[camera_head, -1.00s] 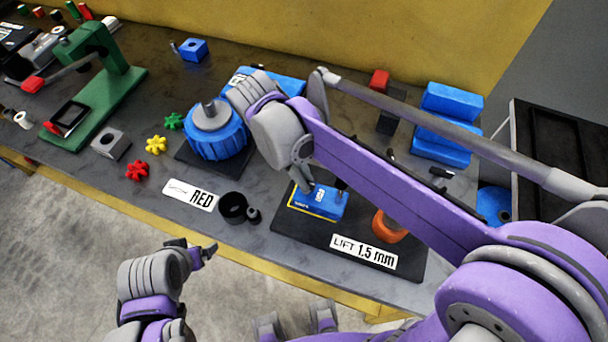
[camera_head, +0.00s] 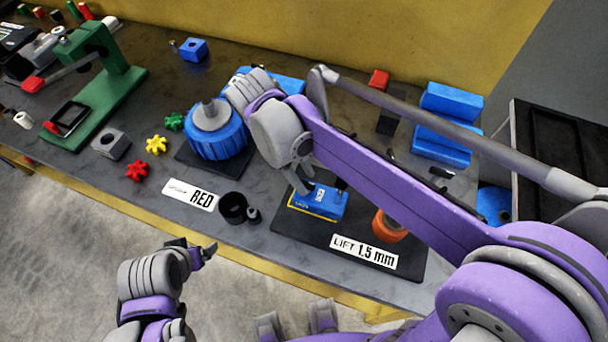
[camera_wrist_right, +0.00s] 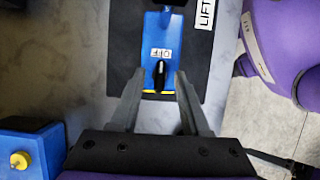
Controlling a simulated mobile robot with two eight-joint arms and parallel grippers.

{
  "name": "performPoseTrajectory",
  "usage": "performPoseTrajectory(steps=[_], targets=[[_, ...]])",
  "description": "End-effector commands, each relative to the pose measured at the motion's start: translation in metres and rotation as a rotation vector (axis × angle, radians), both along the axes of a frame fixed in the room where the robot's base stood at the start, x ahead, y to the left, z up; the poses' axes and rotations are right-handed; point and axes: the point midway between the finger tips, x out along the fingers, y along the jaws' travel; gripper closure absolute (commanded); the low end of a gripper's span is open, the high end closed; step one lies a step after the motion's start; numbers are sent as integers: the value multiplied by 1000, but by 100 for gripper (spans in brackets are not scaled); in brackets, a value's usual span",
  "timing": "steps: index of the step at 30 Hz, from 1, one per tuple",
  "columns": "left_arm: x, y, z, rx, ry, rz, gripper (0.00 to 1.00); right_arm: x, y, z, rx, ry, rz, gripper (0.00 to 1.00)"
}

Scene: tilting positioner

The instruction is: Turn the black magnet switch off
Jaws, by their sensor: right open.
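The black magnet switch (camera_wrist_right: 159,72) is a small dark knob on a blue block (camera_wrist_right: 161,40), beside a white label, in the right wrist view. The same blue block (camera_head: 325,204) lies on a dark plate in the head view; there the knob is hard to make out near my fingers. My right gripper (camera_wrist_right: 153,82) is open, its two fingers pointing at the block's near end. The knob shows between and just beyond the fingertips, with space on both sides; contact is not visible. My left gripper (camera_head: 198,252) hangs in front of the bench, and its jaw opening is unclear.
A "LIFT 1.5 mm" label (camera_head: 364,251) and an orange round part (camera_head: 389,226) are on the dark plate. A blue ribbed cylinder (camera_head: 216,140) stands left of my right gripper.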

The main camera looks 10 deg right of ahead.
Motion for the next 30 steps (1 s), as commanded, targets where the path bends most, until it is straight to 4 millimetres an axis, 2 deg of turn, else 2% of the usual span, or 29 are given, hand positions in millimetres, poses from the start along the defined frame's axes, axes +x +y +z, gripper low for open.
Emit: performPoseTrajectory(steps=[12,15,21,30], targets=[[2,0,6,0,-3,0,10,16,25,72,0,1,2,54],[2,0,7,0,-4,0,10,19,29,85,0,1,2,54],[2,0,8,0,-4,0,10,22,33,96,0,0,0,54],[2,0,8,0,-4,0,10,22,33,96,0,0,0,54]])
